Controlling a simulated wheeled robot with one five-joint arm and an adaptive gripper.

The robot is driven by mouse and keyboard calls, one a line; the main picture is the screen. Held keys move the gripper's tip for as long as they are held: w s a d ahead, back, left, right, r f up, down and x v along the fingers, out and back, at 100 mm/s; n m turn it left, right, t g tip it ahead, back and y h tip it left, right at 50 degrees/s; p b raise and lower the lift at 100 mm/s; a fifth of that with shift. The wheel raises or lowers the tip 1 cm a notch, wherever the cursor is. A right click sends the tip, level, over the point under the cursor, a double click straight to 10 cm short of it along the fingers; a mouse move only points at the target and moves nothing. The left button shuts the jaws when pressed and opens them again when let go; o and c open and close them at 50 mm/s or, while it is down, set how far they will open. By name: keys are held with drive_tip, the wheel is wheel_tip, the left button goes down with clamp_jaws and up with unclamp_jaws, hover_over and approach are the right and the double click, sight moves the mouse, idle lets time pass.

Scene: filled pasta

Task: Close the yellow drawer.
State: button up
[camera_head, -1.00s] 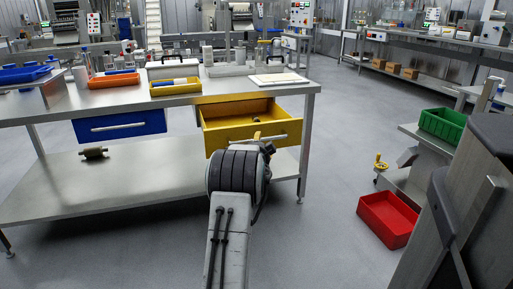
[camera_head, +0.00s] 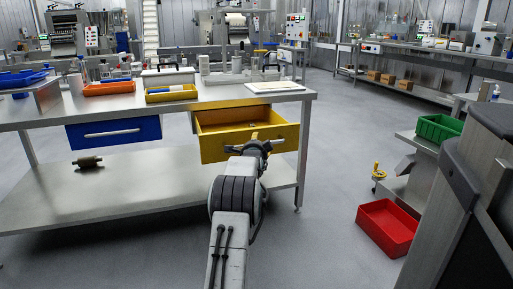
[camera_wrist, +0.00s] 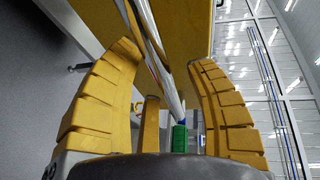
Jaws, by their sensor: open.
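The yellow drawer (camera_head: 222,143) hangs pulled out under the right part of the steel bench, with its open inside visible from above. My gripper (camera_head: 263,142) is at the right part of its front. In the wrist view, my gripper (camera_wrist: 163,58) is open, with its ridged yellow fingers spread apart. The drawer's metal handle bar (camera_wrist: 155,38) runs diagonally between the fingers, and the yellow drawer front (camera_wrist: 190,25) lies behind it. I cannot tell whether a finger touches the bar. My arm hides part of the drawer front in the head view.
The blue drawer (camera_head: 92,136) is shut at the left of the bench (camera_head: 215,98). A roller (camera_head: 88,162) lies on the lower shelf. A red bin (camera_head: 387,228) is on the floor at right, below a green bin (camera_head: 438,128) on a cart. The floor between is clear.

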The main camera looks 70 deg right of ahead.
drive_tip(key=shift+c, duration=0.2)
clamp_jaws()
idle(0.4)
